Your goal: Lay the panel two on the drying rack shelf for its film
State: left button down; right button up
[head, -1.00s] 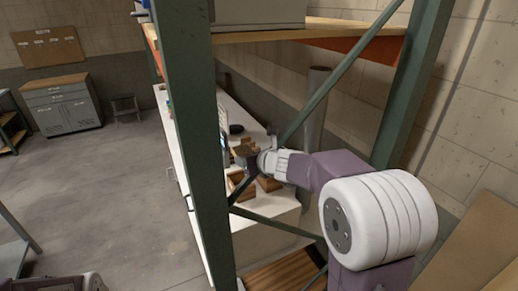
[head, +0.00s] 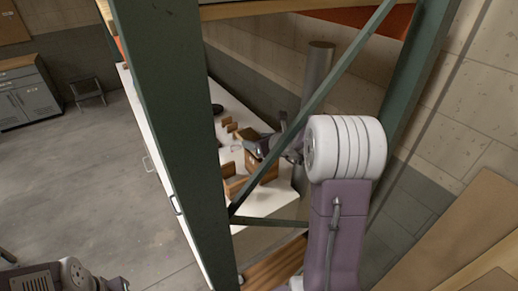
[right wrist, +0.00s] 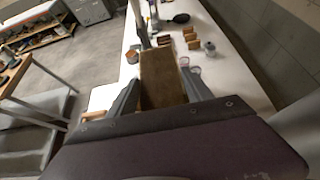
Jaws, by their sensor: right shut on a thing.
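My right gripper (right wrist: 160,95) is shut on a flat brown panel (right wrist: 160,75), which sticks out ahead between the two fingers in the right wrist view. In the head view the right gripper (head: 262,150) is above the white counter, with the panel (head: 250,161) partly hidden and small. Wooden slotted pieces (head: 236,186) stand on the counter just below and beside it. I cannot tell which of these wooden pieces is the drying rack shelf, nor whether the panel touches any. My left gripper is not in view; only part of my left arm shows at bottom left.
A green steel frame with an upright post (head: 180,150) and a diagonal brace (head: 330,90) stands in front of the counter (head: 160,165). A grey pipe (head: 318,70) rises behind. Small wooden blocks (right wrist: 190,38) and a grey jar (right wrist: 210,48) stand on the counter.

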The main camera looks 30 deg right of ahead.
jog(key=shift+w+d+f, duration=0.1)
jog(key=shift+d+f, duration=0.15)
jog(key=shift+d, duration=0.2)
jog(key=shift+s, duration=0.2)
jog(key=f, duration=0.1)
jog(key=s+f, duration=0.1)
jog(key=f, duration=0.1)
jog(key=shift+s+a, duration=0.1)
jog(key=shift+a, duration=0.1)
jog(key=shift+w+d+f, duration=0.1)
jog(key=shift+w+f, duration=0.25)
jog(key=shift+w, duration=0.05)
jog(key=o, duration=1.4)
jog(key=shift+w, duration=0.1)
jog(key=shift+o, duration=0.2)
jog(key=shift+s+r, duration=0.3)
jog(key=shift+s, duration=0.35)
pick_arm(q)
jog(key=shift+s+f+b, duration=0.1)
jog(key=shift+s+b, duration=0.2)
jog(key=shift+b, duration=0.05)
pick_arm(e)
jog(key=v, duration=1.1)
jog(key=shift+d, duration=0.1)
